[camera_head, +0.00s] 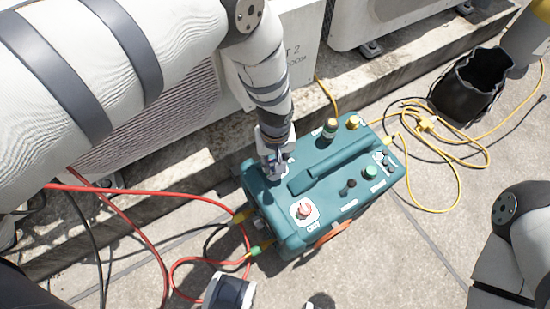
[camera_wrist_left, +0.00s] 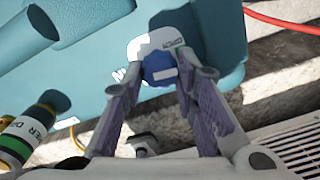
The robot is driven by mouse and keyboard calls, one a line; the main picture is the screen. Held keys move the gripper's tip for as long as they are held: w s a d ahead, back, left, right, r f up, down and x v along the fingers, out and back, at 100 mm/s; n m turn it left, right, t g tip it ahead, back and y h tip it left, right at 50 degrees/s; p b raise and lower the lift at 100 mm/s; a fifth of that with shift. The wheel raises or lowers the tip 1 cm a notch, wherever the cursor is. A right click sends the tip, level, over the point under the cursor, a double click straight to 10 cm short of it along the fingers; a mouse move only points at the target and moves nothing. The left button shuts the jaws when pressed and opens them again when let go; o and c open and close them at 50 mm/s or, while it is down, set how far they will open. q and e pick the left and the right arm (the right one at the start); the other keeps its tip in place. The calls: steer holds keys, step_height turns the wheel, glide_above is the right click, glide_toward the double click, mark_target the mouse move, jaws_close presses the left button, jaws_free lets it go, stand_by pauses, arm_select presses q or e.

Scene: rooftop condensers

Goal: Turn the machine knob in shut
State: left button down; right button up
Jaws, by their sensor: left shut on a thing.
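The machine is a teal box (camera_head: 262,196) with a carry handle, standing on the rooftop paving. My left gripper (camera_head: 275,160) reaches down from above to its back left corner. In the left wrist view, a round blue knob (camera_wrist_left: 160,68) with a pale bar across it sits on a white label plate (camera_wrist_left: 150,43). The left gripper (camera_wrist_left: 160,76) is shut on this knob, with one finger on each side. The label print is too small to read. In the head view the gripper mostly hides the knob.
A red knob (camera_head: 304,209) sits at the machine's front left corner. Several smaller knobs and fittings stand along its right part. Red hoses (camera_head: 140,196) run left; a yellow hose (camera_head: 457,165) coils right. A black open bag (camera_head: 470,87) stands at upper right. Condensers are behind.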

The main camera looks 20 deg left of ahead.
arm_select(q)
steer(key=m, duration=0.7)
steer(key=shift+m, duration=0.4)
steer(key=m, duration=0.4)
steer(key=shift+d, duration=0.1)
steer(key=shift+m, duration=2.1)
steer(key=c, duration=1.3)
jaws_free()
steer(key=shift+r, duration=0.1)
